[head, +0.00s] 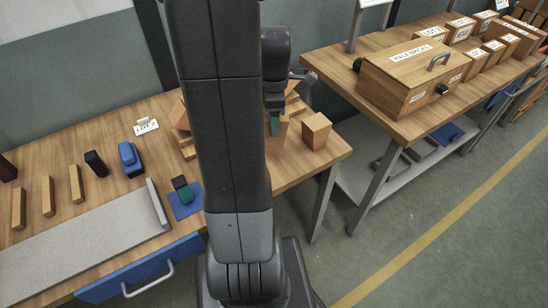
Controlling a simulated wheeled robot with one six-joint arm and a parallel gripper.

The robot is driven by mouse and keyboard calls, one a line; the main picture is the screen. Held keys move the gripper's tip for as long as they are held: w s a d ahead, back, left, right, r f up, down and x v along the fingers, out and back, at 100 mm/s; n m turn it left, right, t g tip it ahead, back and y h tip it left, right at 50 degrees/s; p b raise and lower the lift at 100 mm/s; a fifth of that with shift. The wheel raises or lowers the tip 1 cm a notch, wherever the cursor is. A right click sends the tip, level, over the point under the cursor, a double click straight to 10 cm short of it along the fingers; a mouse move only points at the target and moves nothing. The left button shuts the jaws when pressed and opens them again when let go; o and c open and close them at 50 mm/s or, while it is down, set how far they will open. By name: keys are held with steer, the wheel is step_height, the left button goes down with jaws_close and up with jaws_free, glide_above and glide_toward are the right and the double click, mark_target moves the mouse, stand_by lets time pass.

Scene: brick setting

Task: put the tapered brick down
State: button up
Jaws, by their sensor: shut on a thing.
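My gripper (274,112) is in the upper middle of the head view, low over the right part of the workbench (105,200), partly hidden behind my arm. It is shut on the tapered brick. A narrow dark green piece (274,127) shows at the jaw tips; I cannot tell whether this is the held brick or part of the jaws. A wooden block shows just behind and right of it (284,131), and whether it touches is unclear. Another wooden block (316,130) stands apart to the right, near the bench's edge.
Stacked wooden pieces (184,143) are left of my arm. A green and black block (183,189) sits on a blue mat (186,208). A blue block (131,160), a black block (96,163) and slim wooden bricks (76,184) stand farther left. A second bench (400,128) holds boxes.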

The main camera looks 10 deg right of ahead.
steer(key=m, duration=0.5)
steer(key=shift+r, duration=0.1)
steer(key=m+p, duration=0.1)
steer(key=m, duration=0.8)
steer(key=shift+p, duration=0.3)
steer(key=m, duration=0.8)
steer(key=shift+p, duration=0.4)
steer(key=m, duration=0.7)
steer(key=shift+m+p, duration=0.3)
steer(key=shift+p, duration=0.05)
steer(key=shift+f+m, duration=0.3)
steer(key=shift+f, duration=0.15)
step_height(320, 180, down, 9)
steer(key=shift+f+p, duration=0.1)
steer(key=shift+p, duration=0.35)
